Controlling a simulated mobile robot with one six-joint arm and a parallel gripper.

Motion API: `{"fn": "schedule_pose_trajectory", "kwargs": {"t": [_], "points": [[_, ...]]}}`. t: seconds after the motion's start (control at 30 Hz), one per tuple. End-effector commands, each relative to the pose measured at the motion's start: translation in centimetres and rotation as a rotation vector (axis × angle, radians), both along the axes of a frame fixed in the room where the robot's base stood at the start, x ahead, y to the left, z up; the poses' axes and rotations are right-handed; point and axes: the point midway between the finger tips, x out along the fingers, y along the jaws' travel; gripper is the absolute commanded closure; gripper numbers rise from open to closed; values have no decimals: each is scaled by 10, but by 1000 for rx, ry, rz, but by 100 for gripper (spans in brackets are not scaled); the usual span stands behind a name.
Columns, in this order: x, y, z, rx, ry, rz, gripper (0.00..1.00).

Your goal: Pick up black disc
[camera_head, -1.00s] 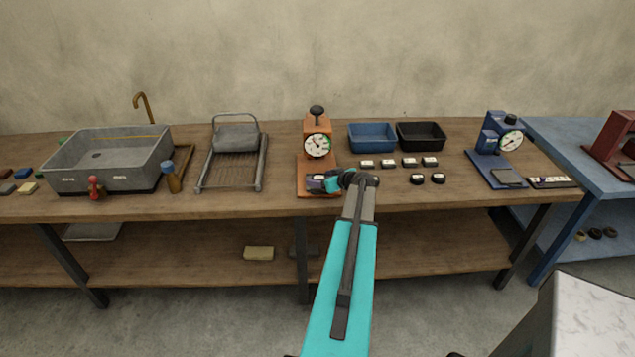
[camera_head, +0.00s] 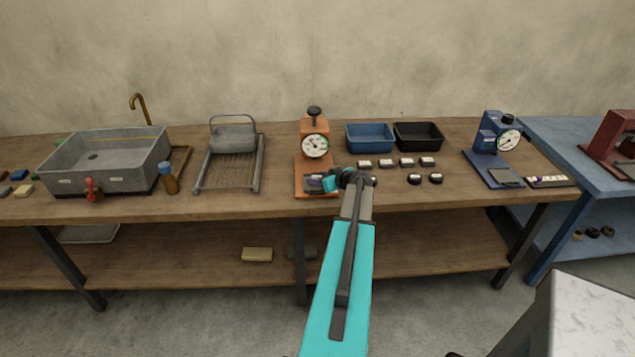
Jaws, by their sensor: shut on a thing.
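My gripper (camera_head: 318,183) is at the base of the orange gauge stand (camera_head: 314,130), near the front edge of the wooden bench. It is shut on a small dark piece (camera_head: 313,183), which I take to be a black disc. The wrist and fingers hide most of it, and I cannot tell whether it touches the base plate. Two black pieces with pale tops, a left one (camera_head: 414,179) and a right one (camera_head: 436,178), lie on the bench to the right of my gripper.
Several small pale-topped blocks (camera_head: 386,163) lie in a row before a blue bin (camera_head: 370,138) and a black bin (camera_head: 419,136). A blue gauge stand (camera_head: 490,150) is at right. A wire-bed roller frame (camera_head: 231,160) and a grey sink (camera_head: 105,165) are at left.

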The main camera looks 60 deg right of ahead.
Motion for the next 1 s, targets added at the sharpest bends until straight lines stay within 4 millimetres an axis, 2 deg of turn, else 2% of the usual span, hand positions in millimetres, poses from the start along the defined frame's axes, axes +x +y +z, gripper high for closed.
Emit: {"fn": "schedule_pose_trajectory", "kwargs": {"t": [0.37, 1.0], "points": [[0, 0, 28, -2, -1, 0, 81], [-122, 36, 40, -1, -1, -3, 81]]}}
